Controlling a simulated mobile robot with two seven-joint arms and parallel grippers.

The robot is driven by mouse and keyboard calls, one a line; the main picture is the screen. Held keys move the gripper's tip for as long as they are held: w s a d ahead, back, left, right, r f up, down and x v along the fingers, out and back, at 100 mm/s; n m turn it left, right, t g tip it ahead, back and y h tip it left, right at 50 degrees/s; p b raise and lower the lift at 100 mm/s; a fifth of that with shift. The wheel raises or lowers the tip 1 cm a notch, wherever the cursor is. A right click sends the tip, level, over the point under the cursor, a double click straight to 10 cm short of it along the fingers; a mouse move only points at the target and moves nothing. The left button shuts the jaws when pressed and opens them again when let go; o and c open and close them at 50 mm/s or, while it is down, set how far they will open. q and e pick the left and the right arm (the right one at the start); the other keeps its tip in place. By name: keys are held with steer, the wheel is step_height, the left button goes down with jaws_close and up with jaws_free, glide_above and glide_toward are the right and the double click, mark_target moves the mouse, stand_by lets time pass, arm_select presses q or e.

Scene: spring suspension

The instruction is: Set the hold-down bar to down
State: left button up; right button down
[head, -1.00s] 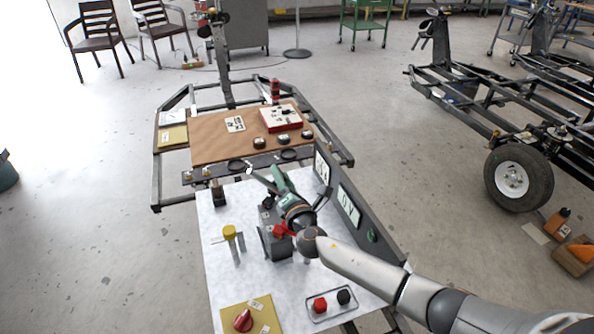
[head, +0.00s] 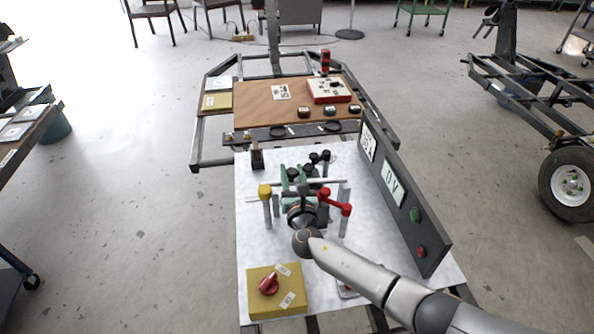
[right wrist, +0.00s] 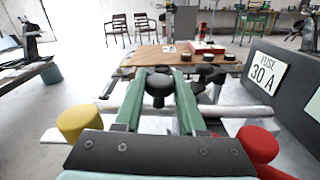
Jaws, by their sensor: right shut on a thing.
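A long pale metal bar (head: 328,182), which looks like the hold-down bar, lies across the fixture on the white bench top (head: 255,230). It also runs across the right wrist view (right wrist: 240,111), nearly level, behind or under my fingers. My right gripper (head: 294,172) reaches forward over the fixture. In the right wrist view its green fingers (right wrist: 164,75) stand on either side of a black knob (right wrist: 158,86) and appear shut on it. How the knob joins the bar is hidden. My left gripper is out of view.
A yellow-topped post (head: 265,193) stands left of my gripper and a red handle (head: 336,204) close on its right. A dark panel with displays (head: 405,195) edges the bench's right side. A yellow box with a red knob (head: 270,286) sits in front.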

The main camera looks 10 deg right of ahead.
steer(key=shift+a+f, duration=0.2)
steer(key=shift+f, duration=0.3)
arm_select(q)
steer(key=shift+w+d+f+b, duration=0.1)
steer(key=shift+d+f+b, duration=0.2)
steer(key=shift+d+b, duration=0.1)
arm_select(e)
steer(key=shift+f, duration=0.15)
steer(key=shift+a, duration=0.1)
steer(key=c, duration=0.5)
jaws_free()
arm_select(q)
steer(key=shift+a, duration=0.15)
arm_select(e)
steer(key=shift+s+p, duration=0.3)
steer(key=shift+s, duration=0.3)
arm_select(q)
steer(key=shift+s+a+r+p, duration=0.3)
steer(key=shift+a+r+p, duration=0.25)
steer(key=shift+p, duration=0.25)
arm_select(e)
steer(key=s, duration=1.1)
steer(key=shift+s+a, duration=0.15)
steer(key=shift+a, duration=0.15)
